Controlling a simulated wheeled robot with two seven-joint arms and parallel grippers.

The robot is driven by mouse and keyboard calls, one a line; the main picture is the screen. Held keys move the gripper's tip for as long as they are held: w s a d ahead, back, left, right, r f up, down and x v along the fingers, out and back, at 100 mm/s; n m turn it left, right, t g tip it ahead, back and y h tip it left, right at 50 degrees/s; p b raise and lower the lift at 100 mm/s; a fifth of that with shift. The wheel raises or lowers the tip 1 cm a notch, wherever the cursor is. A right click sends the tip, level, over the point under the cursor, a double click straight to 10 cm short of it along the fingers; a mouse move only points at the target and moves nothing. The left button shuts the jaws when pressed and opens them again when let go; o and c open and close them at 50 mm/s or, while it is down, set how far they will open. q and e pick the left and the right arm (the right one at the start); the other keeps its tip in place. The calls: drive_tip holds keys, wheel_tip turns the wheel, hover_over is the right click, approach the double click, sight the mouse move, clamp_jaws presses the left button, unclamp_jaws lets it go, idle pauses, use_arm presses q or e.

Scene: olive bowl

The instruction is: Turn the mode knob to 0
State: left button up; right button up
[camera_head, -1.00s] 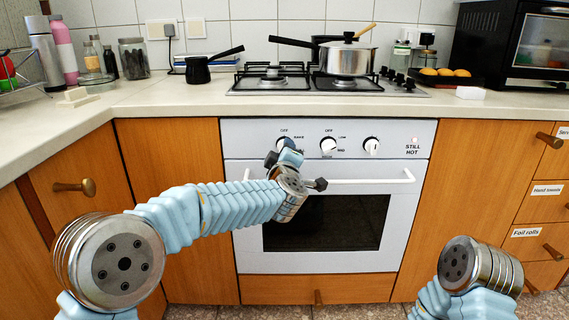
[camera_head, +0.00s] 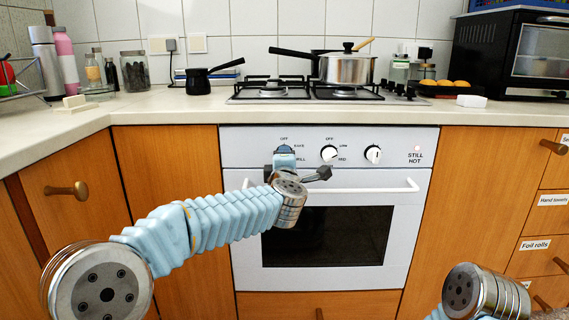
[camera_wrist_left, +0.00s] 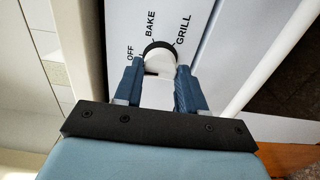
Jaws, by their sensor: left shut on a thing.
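The mode knob (camera_wrist_left: 160,58) is white with a dark ring and sits on the white oven panel. Labels OFF, BAKE and GRILL surround it in the left wrist view. My left gripper (camera_wrist_left: 157,73) is shut on the knob, with one blue finger on each side. Which label the knob points to cannot be told. In the head view my left gripper (camera_head: 283,158) covers the leftmost knob, below the OFF label. Of my right arm only the wrist part shows at the lower right; its gripper is out of view.
The middle knob (camera_head: 329,153) and right knob (camera_head: 373,154) sit beside my left gripper. The oven handle (camera_head: 385,188) runs just below. A pot (camera_head: 347,69) stands on the hob (camera_head: 300,90) above.

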use_arm(q)
drive_tip(key=shift+f, duration=0.1)
drive_tip(key=o, duration=1.1)
drive_tip(key=shift+c, duration=0.2)
drive_tip(key=s+b, duration=0.1)
drive_tip(key=s, duration=1.2)
drive_tip(key=shift+s, duration=0.4)
